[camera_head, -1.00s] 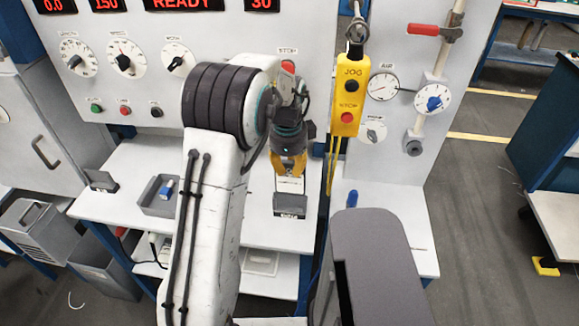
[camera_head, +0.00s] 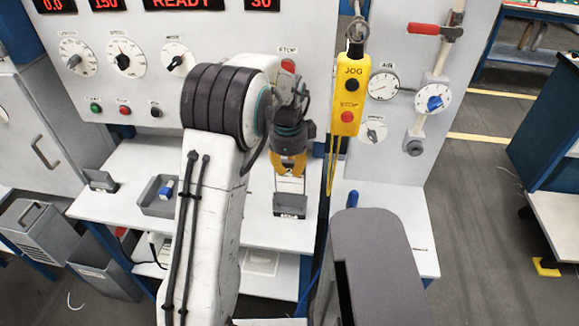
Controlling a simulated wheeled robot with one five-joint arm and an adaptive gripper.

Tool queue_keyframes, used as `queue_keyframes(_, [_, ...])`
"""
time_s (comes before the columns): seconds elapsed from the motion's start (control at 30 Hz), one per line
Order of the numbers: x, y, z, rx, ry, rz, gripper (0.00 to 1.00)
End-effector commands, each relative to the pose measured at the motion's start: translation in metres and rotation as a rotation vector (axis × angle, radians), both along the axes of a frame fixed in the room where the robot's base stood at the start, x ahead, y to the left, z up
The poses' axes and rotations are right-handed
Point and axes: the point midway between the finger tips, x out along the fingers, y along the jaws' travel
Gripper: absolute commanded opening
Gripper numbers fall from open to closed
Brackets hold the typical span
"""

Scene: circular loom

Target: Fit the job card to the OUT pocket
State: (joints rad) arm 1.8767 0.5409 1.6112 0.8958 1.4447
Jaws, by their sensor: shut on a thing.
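My gripper (camera_head: 289,172), with yellow-orange fingers, is shut on the pale job card (camera_head: 290,184). The card hangs down from the fingertips over the small dark pocket (camera_head: 291,204) on the white bench, right of my arm. The card's lower edge meets the pocket's opening in the picture; I cannot tell how deep it sits inside. Lettering on the pocket's front is too small to read. A similar dark pocket (camera_head: 102,181) stands at the bench's left end.
A grey tray (camera_head: 150,206) with a blue-and-white item is left of my arm. The yellow JOG/STOP pendant (camera_head: 350,95) hangs close to the right of my gripper, with its yellow cable below. The dial panel (camera_head: 225,50) rises behind. A blue object (camera_head: 352,198) stands on the bench's right part.

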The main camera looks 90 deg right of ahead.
Motion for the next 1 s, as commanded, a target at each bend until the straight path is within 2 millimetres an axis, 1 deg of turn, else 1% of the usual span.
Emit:
queue_keyframes(0.33, [0.0, 0.0, -0.003, -0.001, 0.0, 0.0, 0.0])
queue_keyframes(1.0, [0.0, 0.0, -0.02, 0.0, 0.0, 0.0, 0.0])
